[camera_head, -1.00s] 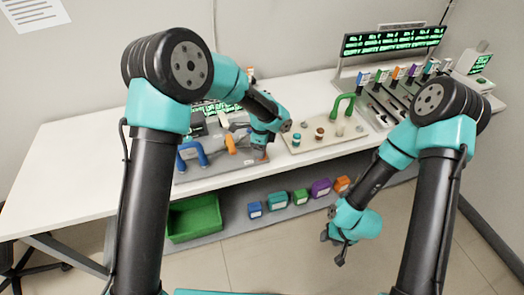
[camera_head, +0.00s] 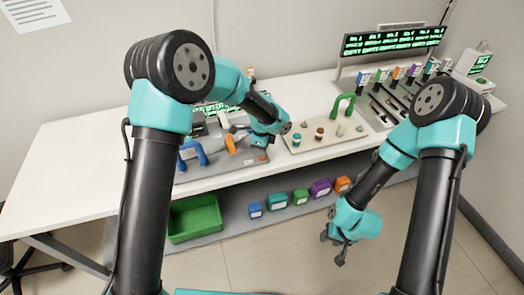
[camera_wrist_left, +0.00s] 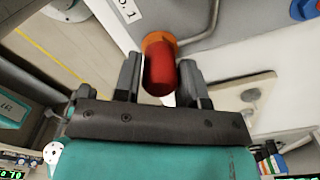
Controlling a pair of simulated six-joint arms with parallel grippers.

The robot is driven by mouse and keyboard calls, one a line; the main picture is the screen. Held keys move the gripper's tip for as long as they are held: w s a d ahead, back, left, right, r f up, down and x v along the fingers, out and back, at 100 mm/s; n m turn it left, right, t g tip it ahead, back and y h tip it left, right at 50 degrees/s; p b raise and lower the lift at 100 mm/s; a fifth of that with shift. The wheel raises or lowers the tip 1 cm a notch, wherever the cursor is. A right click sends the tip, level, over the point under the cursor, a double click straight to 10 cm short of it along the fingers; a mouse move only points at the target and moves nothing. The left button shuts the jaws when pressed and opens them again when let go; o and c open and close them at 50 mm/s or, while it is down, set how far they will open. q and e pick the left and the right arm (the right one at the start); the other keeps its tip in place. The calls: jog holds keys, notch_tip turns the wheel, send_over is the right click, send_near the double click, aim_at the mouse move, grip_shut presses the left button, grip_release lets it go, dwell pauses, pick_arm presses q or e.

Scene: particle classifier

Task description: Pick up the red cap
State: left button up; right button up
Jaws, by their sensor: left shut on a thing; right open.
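The red cap (camera_wrist_left: 160,72) is a small red cylinder with an orange ring behind it, seen in the left wrist view. My left gripper (camera_wrist_left: 158,85) has its two dark fingers on either side of the cap and is shut on it. In the head view my left gripper (camera_head: 258,153) is at the right end of the grey machine (camera_head: 205,172), and the cap is too small to make out clearly there. My right gripper (camera_head: 337,240) is open and empty, in front of the table and above the floor.
A rack with screens (camera_head: 395,41) is at the back right. A green bin (camera_head: 195,218) and several coloured boxes sit on the lower shelf. The table's left side (camera_head: 90,150) is clear.

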pick_arm(q)
jog(key=shift+c, duration=1.4)
jog(key=shift+r, duration=0.1)
jog(key=shift+r, duration=1.45)
jog(key=shift+s+r, duration=0.2)
jog(key=shift+r, duration=0.1)
jog(key=s, duration=0.5)
jog(key=s+r, duration=0.1)
jog(key=s, duration=0.9)
jog(key=shift+s+d+r, duration=0.15)
jog(key=shift+s+d, duration=0.15)
jog(key=shift+d, duration=0.1)
jog(key=shift+r, duration=2.3)
